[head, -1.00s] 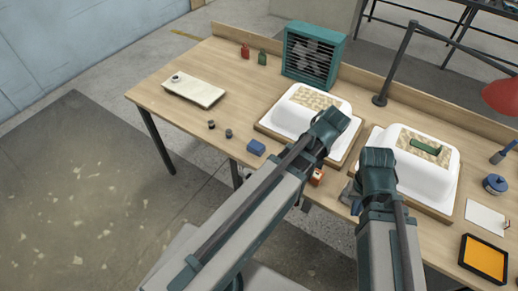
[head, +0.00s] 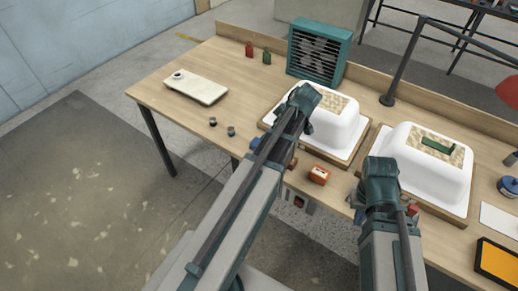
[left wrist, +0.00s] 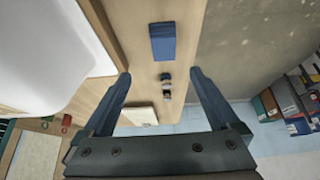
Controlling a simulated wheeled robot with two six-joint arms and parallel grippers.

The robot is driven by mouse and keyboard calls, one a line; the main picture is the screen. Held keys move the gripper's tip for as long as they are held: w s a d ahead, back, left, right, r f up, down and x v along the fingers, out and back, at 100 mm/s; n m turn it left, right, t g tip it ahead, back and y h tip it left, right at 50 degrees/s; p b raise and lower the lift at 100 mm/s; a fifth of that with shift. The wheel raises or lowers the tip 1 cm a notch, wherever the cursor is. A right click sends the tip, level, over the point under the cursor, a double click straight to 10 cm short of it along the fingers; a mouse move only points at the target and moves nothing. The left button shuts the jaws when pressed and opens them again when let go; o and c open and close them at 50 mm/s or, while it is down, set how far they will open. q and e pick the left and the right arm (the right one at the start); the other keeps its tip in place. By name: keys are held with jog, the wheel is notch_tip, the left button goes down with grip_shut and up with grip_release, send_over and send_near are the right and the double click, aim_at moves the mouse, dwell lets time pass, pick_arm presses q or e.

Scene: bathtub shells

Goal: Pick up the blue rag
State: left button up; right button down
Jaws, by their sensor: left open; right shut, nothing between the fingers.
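The blue rag (left wrist: 162,42) shows in the left wrist view as a small, folded, block-like blue piece on the wooden table. It lies just beyond the open fingertips of my left gripper (left wrist: 160,76), between their lines, and nothing touches it. There my left gripper (head: 303,103) is over the near-left side of the left tub shell. My right gripper (head: 380,182) is shut and empty, at the near-left corner of the right tub shell; its fingertips are largely hidden.
Two white tub shells (head: 334,121) (head: 434,175) stand on wooden boards. A small red-orange box (head: 319,175) is at the front edge. Two small dark cylinders (head: 213,121) (head: 231,131) and a pale tray (head: 196,89) lie left. A teal fan box (head: 318,50) stands behind.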

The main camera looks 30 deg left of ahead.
pick_arm(q)
jog(key=b+x, duration=0.4)
jog(key=x, duration=0.2)
jog(key=shift+s+d+f, duration=0.1)
jog(key=shift+d, duration=0.05)
jog(key=shift+f+b, duration=0.15)
jog(key=shift+b, duration=0.2)
jog(key=shift+a, duration=0.2)
jog(key=b+x, duration=0.4)
jog(key=x, duration=0.1)
jog(key=shift+s+d+f+b, duration=0.2)
jog(key=shift+s+f+b, duration=0.1)
jog(key=shift+s+b, duration=0.1)
jog(key=shift+r, duration=0.15)
jog(key=shift+c, duration=0.2)
jog(key=c, duration=1.4)
